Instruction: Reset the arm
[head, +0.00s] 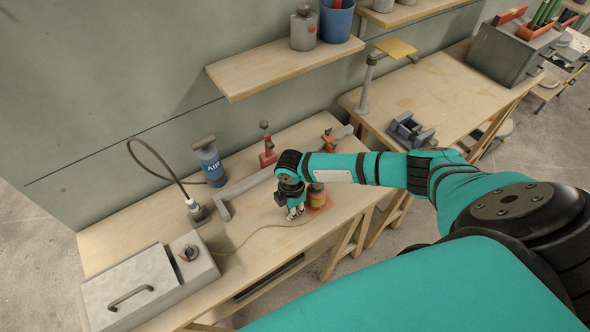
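My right arm is teal and reaches in from the right over the near workbench (150,228). My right gripper (295,213) points down at the bench, just left of a small orange-brown reel (317,194) on a reddish base. The gripper partly overlaps the reel in the picture, and I cannot tell whether they touch. The fingers are small and dark with pale tips, and their opening is unclear. A thin yellowish line (258,231) runs from near the gripper leftward across the bench. My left gripper is not in view.
A grey lidded box (130,287) with a red knob stands at front left. A blue air canister (210,163), a red clamp-like tool (267,150) and a grey rail (245,183) are behind the gripper. A shelf (235,78) overhangs the back. A second bench (440,85) stands right.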

